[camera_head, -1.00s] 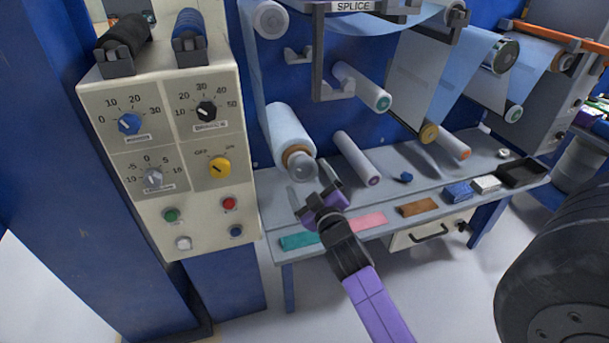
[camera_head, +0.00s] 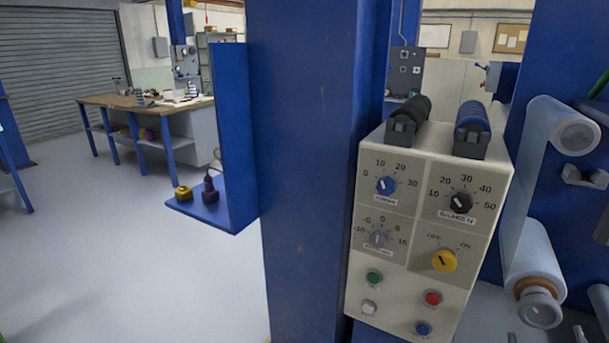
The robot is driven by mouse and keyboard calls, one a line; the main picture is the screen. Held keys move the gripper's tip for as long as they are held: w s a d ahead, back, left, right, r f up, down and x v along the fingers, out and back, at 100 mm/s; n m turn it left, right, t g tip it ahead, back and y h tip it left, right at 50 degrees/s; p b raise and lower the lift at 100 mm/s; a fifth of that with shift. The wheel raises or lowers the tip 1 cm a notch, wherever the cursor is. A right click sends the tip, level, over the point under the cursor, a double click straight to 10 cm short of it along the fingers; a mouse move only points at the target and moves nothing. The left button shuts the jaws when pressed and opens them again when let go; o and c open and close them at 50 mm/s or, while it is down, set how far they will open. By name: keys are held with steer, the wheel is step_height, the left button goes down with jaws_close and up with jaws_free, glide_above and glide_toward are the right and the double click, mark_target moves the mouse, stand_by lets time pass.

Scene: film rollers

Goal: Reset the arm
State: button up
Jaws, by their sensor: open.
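My arm and gripper do not show clearly in the head view. Small grey bits at the bottom right edge are too cut off to identify. The cream control panel (camera_head: 406,250) stands at centre right on the blue machine. It carries a blue knob (camera_head: 387,186), a black knob (camera_head: 461,202), a grey knob (camera_head: 378,240) and a yellow OFF/ON knob (camera_head: 444,261). Below them are green (camera_head: 374,278), red (camera_head: 432,298), white (camera_head: 369,308) and blue (camera_head: 423,328) buttons.
A blue column (camera_head: 310,150) stands left of the panel. A blue shelf (camera_head: 222,214) beside it holds a yellow item (camera_head: 183,193) and a dark bottle (camera_head: 209,188). Film rollers (camera_head: 535,265) are at the right. A workbench (camera_head: 140,103) is behind; the left floor is clear.

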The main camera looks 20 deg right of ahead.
steer(key=s+a+r+t+y+p, duration=0.2)
steer(key=a+y, duration=0.1)
steer(key=a, duration=0.7)
steer(key=s+a+r+t+y+p, duration=0.1)
steer(key=a+r+t+y, duration=0.15)
steer(key=a, duration=0.75)
steer(key=s+a+r+n+g+y+p, duration=0.1)
steer(key=s+a+y+p, duration=0.3)
steer(key=s+a+y, duration=0.4)
steer(key=s+a+n, duration=0.1)
steer(key=s+a, duration=0.4)
steer(key=a, duration=0.2)
steer(key=shift+s+a+r+n, duration=0.2)
steer(key=shift+r+n, duration=0.05)
steer(key=shift+n, duration=0.05)
steer(key=shift+g, duration=0.25)
